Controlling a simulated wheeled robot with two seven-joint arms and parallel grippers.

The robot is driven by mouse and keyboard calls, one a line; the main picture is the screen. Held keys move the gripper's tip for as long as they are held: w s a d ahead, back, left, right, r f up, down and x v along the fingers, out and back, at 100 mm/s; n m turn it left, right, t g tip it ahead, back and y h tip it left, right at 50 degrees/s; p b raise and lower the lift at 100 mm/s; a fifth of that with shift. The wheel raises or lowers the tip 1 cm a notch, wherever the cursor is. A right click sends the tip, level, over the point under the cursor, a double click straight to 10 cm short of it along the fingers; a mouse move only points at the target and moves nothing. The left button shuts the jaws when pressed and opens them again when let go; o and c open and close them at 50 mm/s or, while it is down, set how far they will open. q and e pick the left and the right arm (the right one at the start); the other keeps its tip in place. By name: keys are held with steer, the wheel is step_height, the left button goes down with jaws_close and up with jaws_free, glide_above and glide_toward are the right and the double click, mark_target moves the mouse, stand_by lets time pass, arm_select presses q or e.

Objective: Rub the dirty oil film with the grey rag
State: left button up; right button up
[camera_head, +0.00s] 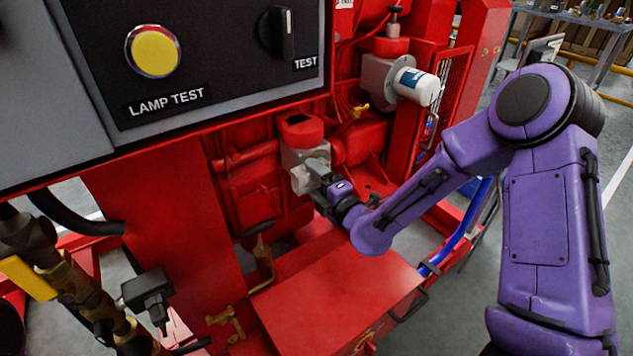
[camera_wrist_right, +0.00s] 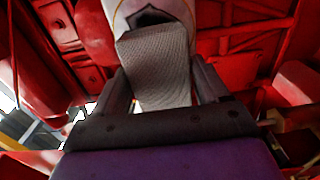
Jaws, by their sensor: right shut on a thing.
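My right gripper (camera_head: 326,190) is shut on the grey rag (camera_wrist_right: 156,62). In the right wrist view the rag is a woven grey pad between the two fingers. Its far end is up against, or very close to, a white canister (camera_wrist_right: 118,13); I cannot tell whether they touch. A dark patch (camera_wrist_right: 151,17), which looks like the oil film, shows on the canister just above the rag and is partly hidden by it. In the head view the gripper is at the pale canister (camera_head: 301,180) below a grey, red-topped housing; the rag is hard to make out there. My left gripper is not in view.
Red engine parts and pipes surround the gripper closely. A grey control panel (camera_head: 240,95) with a yellow lamp button (camera_head: 153,50) overhangs at upper left. A second white canister (camera_head: 416,86) is at upper right. A red box (camera_head: 335,295) stands below the gripper.

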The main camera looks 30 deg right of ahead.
steer(key=shift+w, duration=0.3)
steer(key=shift+w+d, duration=0.1)
steer(key=shift+d, duration=1.55)
steer(key=shift+a+b, duration=1.25)
steer(key=shift+a, duration=0.5)
